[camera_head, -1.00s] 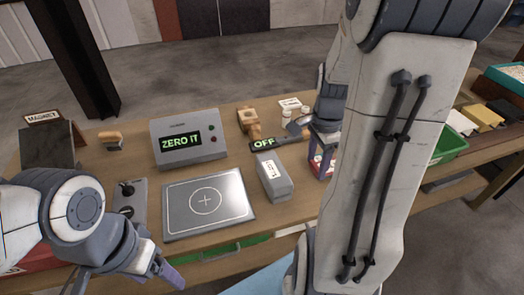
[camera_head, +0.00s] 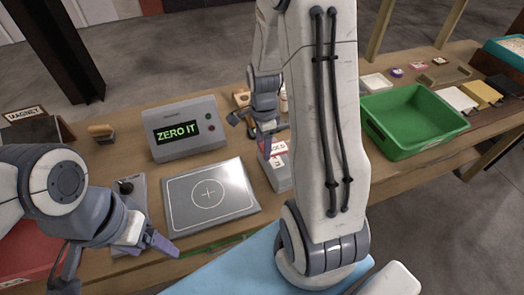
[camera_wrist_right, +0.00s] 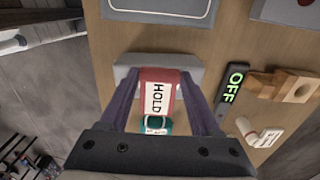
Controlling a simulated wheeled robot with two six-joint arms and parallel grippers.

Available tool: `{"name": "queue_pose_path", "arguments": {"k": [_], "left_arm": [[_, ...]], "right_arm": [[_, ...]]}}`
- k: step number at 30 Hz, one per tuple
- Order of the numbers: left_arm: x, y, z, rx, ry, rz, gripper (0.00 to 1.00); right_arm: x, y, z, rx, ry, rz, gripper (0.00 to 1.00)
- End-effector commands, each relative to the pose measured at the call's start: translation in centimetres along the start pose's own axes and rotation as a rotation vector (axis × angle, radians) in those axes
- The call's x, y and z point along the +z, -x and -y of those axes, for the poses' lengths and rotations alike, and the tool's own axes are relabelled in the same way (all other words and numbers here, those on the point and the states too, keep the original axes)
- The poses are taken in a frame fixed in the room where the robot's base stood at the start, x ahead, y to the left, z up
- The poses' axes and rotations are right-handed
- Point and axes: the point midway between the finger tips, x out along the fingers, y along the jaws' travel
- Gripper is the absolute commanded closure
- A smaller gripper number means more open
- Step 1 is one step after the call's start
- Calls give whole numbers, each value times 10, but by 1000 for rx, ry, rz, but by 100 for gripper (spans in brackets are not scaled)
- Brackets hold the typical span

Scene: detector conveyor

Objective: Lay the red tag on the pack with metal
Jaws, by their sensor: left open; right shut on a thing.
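My right gripper (camera_head: 266,138) is shut on the red tag (camera_head: 277,149), which has a white HOLD label. In the right wrist view the tag (camera_wrist_right: 171,80) sits between the fingers, with a teal piece (camera_wrist_right: 155,125) at its near end. A grey pack (camera_head: 279,178) lies right of the metal-rimmed plate. The tag is over this pack (camera_wrist_right: 195,78); I cannot tell whether they touch. The pack's own label is hidden by the tag. My left gripper (camera_head: 155,246) is open and empty, low at the front left.
A wand (camera_wrist_right: 234,90) reading OFF and a wooden block (camera_wrist_right: 290,87) lie beside the pack. A green bin (camera_head: 415,120) stands right. My right arm hides part of the table.

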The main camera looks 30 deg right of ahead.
Motion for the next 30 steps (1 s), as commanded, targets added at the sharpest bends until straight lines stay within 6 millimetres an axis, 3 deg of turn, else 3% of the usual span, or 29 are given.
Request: {"name": "queue_pose_path", "arguments": {"k": [12,24,25,27,30], "left_arm": [[-1,10,-1,0,1,0,26],[0,6,0,0,0,0,26],[0,7,0,0,0,0,26],[0,7,0,0,0,0,26],[0,7,0,0,0,0,26]], "right_arm": [[5,-41,2,2,1,0,89],[5,-48,2,0,1,0,89],[5,-47,2,0,1,0,29],[5,-46,2,0,1,0,6],[5,-46,2,0,1,0,6]]}}
